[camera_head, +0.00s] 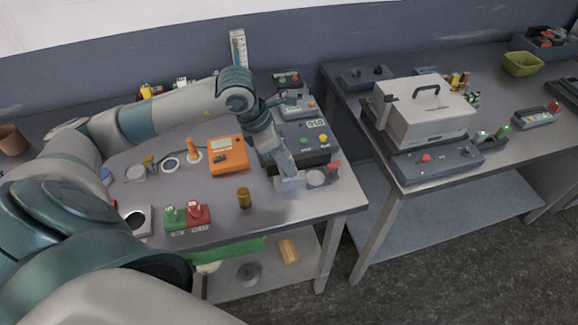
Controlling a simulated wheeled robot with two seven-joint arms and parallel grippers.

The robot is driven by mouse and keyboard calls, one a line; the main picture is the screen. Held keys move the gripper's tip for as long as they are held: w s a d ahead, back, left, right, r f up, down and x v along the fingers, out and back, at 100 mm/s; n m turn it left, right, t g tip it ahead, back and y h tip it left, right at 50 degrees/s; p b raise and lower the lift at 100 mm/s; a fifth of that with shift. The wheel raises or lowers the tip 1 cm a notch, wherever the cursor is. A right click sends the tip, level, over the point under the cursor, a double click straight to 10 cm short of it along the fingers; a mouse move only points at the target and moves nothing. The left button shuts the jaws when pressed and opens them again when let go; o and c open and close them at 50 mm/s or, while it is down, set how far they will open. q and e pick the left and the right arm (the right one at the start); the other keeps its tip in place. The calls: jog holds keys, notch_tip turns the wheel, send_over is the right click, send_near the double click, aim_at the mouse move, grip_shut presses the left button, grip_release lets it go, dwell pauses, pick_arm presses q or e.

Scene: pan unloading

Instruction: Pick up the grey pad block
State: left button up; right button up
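My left gripper (288,172) points down near the front right of the left table, in front of the dark control box. A light grey block-like piece (291,183) lies at its fingertips; it may be the grey pad block, but I cannot tell block from fingers clearly. Whether the fingers are open or closed on it is too small to tell. A grey round pad with a red part (317,178) sits just right of it. My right gripper is not in view.
An orange meter (228,154) and a brass cylinder (244,198) stand left of the gripper. Green and red terminal blocks (187,215) are at the front edge. A dark control box (306,142) stands behind. A gap separates the right table, which bears a white case (424,110).

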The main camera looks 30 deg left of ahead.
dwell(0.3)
pick_arm(q)
grip_shut()
jog(key=shift+r, duration=0.15)
jog(key=shift+r+b, duration=0.45)
notch_tip(320, 180, up, 3)
jog(key=shift+f+b, duration=0.1)
jog(key=shift+b, duration=0.65)
jog(key=w+d+r+b, duration=0.3)
jog(key=d+r, duration=0.4)
jog(key=d, duration=0.3)
jog(key=shift+w+d, duration=0.4)
jog(key=shift+w, duration=0.25)
